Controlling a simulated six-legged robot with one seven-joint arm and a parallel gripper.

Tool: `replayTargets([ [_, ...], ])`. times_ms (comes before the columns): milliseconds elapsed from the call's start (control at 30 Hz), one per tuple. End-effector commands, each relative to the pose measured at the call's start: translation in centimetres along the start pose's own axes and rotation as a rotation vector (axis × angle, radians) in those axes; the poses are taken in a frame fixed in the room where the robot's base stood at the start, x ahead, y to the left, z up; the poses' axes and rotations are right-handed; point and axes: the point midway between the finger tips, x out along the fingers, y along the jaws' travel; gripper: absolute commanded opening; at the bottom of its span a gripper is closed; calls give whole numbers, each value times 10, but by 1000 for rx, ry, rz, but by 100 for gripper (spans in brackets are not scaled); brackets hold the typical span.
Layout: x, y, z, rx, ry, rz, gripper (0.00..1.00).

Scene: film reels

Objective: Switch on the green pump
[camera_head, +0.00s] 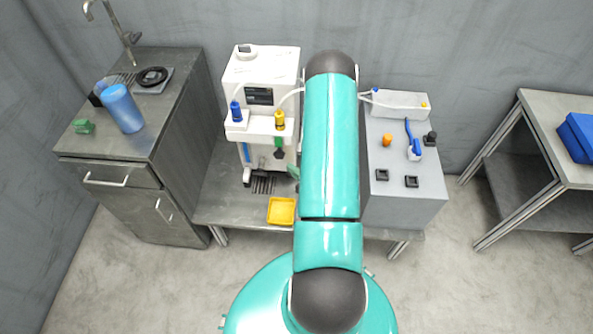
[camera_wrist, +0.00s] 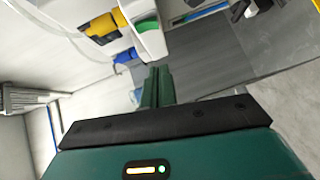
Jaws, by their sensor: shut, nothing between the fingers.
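A white machine (camera_head: 262,68) with a small dark screen stands on the middle bench. It carries a blue bottle-like part (camera_head: 236,112) and a yellow one (camera_head: 280,120). A small green part (camera_head: 278,141) with a black piece below it shows on its front, beside my arm; I cannot tell whether this is the green pump. In the wrist view, a yellow part (camera_wrist: 100,28) and a blue part (camera_wrist: 125,55) lie ahead of my gripper (camera_wrist: 158,72). Its green fingers are together and empty. My arm hides much of the middle bench in the head view.
A grey control box (camera_head: 405,165) with an orange knob, a blue lever and black switches stands right of my arm. A yellow tray (camera_head: 282,211) sits at the bench front. A sink cabinet (camera_head: 150,150) stands left, with open floor before it; another table (camera_head: 550,110) stands right.

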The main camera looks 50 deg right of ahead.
Motion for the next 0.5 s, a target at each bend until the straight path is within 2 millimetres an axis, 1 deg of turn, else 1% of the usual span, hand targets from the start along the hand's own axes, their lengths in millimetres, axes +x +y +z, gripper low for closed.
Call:
replayTargets([
  [33, 11, 1, 0, -1, 2, 3, 0],
  [300, 64, 1, -2, -1, 3, 3, 0],
  [500, 85, 0, 20, -1, 1, 2, 0],
])
